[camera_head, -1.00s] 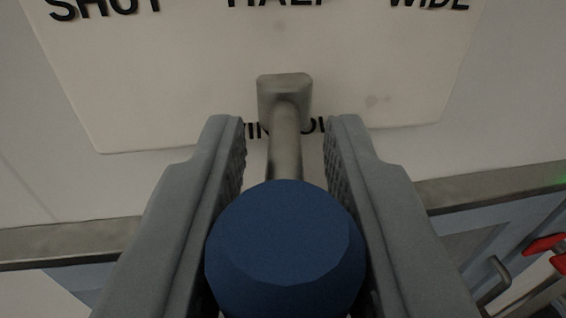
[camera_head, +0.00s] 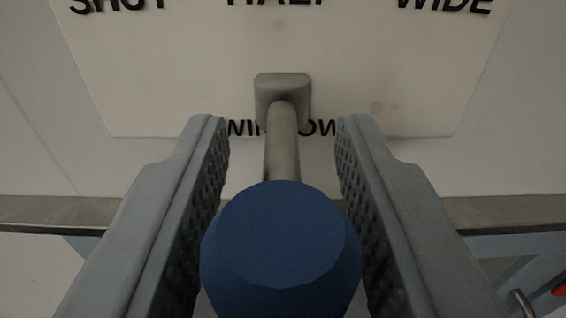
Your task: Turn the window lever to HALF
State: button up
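The window lever has a metal hub (camera_head: 282,93) on the white label plate (camera_head: 150,90) and a metal stem (camera_head: 282,145) that comes toward the camera. It ends in a blue knob (camera_head: 281,250). The hub lies below the word HALF (camera_head: 276,3); SHUT is to the left, WIDE to the right. My gripper (camera_head: 282,125) is open, with one finger on each side of the stem and knob. Gaps show between both fingers and the stem.
A metal rail (camera_head: 50,212) runs across below the plate, with blue-grey panels under it. A red part (camera_head: 559,290) and a metal handle (camera_head: 521,304) show at the lower right edge. The white wall around the plate is clear.

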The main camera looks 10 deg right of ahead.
jog(key=shift+o, duration=0.9)
jog(key=v, duration=1.7)
jog(key=shift+s, duration=0.2)
jog(key=s+f+y, duration=0.1)
jog(key=s+f, duration=0.5)
jog(key=f, duration=0.5)
jog(key=s+d+f+n+y, duration=0.1)
jog(key=s+f, duration=0.6)
jog(key=f, duration=0.4)
jog(key=s+f+n+y, duration=0.1)
jog(key=s+f, duration=0.6)
jog(key=f, duration=0.4)
jog(key=shift+d+f+y, duration=0.2)
jog(key=shift+f+y, duration=0.1)
jog(key=shift+y, duration=0.1)
jog(key=shift+w+a, duration=0.1)
jog(key=shift+w, duration=0.05)
